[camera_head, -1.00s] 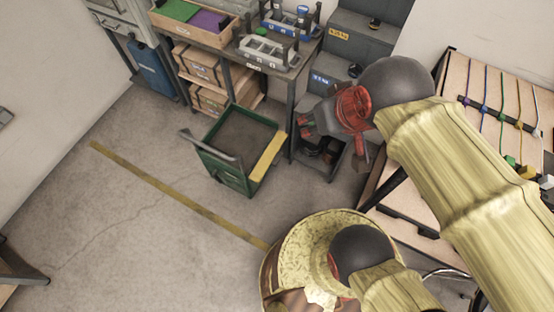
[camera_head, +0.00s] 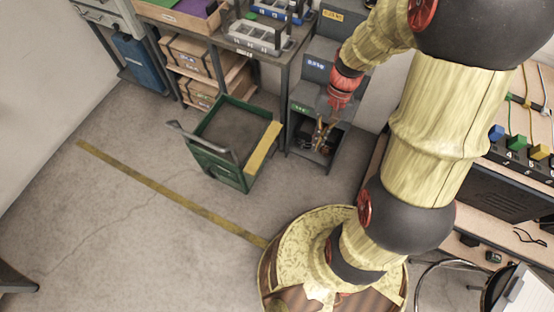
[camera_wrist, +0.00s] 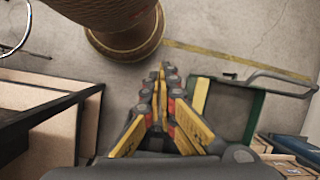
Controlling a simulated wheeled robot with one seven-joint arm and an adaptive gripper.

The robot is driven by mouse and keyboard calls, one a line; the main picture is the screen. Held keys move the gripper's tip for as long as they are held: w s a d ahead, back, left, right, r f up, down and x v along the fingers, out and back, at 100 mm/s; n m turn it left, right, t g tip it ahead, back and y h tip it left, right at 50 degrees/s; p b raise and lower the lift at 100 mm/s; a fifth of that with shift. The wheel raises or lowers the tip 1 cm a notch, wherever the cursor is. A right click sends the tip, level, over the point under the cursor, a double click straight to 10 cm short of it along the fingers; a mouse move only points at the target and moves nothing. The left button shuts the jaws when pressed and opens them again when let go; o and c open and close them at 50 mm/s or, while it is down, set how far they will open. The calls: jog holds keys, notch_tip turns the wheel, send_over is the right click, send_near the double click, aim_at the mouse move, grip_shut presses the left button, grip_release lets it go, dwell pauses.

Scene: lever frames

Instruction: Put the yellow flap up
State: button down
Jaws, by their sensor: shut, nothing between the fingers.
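The yellow flap (camera_head: 264,147) is a flat strip along the right edge of the green cart (camera_head: 219,165). I cannot tell its exact tilt. It also shows in the wrist view (camera_wrist: 200,96), just right of my fingers, along the near side of the cart (camera_wrist: 253,116). My gripper (camera_head: 321,147) points down, to the right of the flap and apart from it, in front of the grey open cabinet. In the wrist view the fingertips of my gripper (camera_wrist: 161,72) meet, shut and empty. Nothing hides the flap in the head view.
The grey cabinet (camera_head: 298,110) stands close behind my gripper. A workbench (camera_head: 530,204) is at the right. Floor left of the cart is clear.

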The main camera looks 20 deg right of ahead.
aim_at(266, 148)
jog(key=w+a+f+m+t+y+b, duration=0.25)
jog(key=f+m, duration=0.25)
jog(key=f, duration=1.1)
jog(key=w+a+f+m+t+y+b, duration=0.15)
jog(key=f+m+y, duration=0.35)
jog(key=f, duration=1.1)
jog(key=w+a+f+m+t+y+b, duration=0.1)
jog(key=f+m+t+y+b, duration=0.35)
jog(key=f, duration=1.15)
jog(key=w+d+f+m+t+h+p, duration=0.1)
jog(key=w+d+f+m+t+h, duration=0.15)
jog(key=w, duration=0.35)
jog(key=w+d+f+m+t+h+p, duration=0.1)
jog(key=w+d+f+m+t+h, duration=0.15)
jog(key=w+d+m, duration=0.2)
jog(key=b+x, duration=0.4)
jog(key=x, duration=0.7)
jog(key=shift+n+g, duration=0.25)
jog(key=shift+s+r+b, duration=0.1)
jog(key=shift+r+b, duration=0.05)
jog(key=shift+r, duration=0.9)
jog(key=shift+s+r+b, duration=0.15)
jog(key=shift+r, duration=0.95)
jog(key=shift+r, duration=0.15)
